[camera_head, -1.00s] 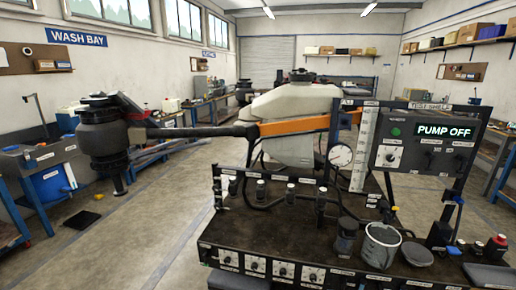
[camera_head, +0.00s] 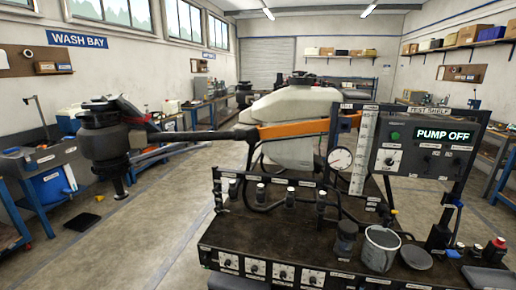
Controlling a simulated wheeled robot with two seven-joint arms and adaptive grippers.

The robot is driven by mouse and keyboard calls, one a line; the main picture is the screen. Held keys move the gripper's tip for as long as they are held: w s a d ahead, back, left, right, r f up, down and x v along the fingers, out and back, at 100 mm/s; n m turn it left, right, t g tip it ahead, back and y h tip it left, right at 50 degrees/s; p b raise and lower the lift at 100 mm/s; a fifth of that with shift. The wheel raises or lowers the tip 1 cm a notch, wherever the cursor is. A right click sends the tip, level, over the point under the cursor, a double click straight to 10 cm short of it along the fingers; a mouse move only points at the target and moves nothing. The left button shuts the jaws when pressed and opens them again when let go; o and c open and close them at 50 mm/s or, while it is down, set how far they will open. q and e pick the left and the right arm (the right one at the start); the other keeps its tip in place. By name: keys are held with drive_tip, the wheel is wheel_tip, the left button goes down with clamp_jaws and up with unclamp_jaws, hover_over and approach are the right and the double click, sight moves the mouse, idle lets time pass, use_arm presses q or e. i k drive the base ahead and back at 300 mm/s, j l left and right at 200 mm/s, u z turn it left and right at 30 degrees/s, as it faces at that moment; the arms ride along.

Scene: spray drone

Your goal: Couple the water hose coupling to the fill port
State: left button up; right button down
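Neither of my grippers is in view. The drone's white tank (camera_head: 292,112) stands behind the bench, with an orange arm (camera_head: 295,129) in front of it and a dark cap (camera_head: 300,77) on top. A black rotor unit (camera_head: 103,138) sits at the arm's left end. Several upright dark-topped fittings (camera_head: 261,193) stand along a labelled rail on the bench, with black hose behind them. The labels are too small to read, so I cannot tell which part is the water hose coupling or the fill port.
The dark bench (camera_head: 300,236) fills the front. On it are a pressure gauge (camera_head: 340,159), a grey cup (camera_head: 380,250), a dark jar (camera_head: 345,238) and a control panel (camera_head: 422,150) reading "PUMP OFF". The floor (camera_head: 130,235) at left is mostly clear.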

sight(456, 202)
drive_tip(key=z, duration=1.6)
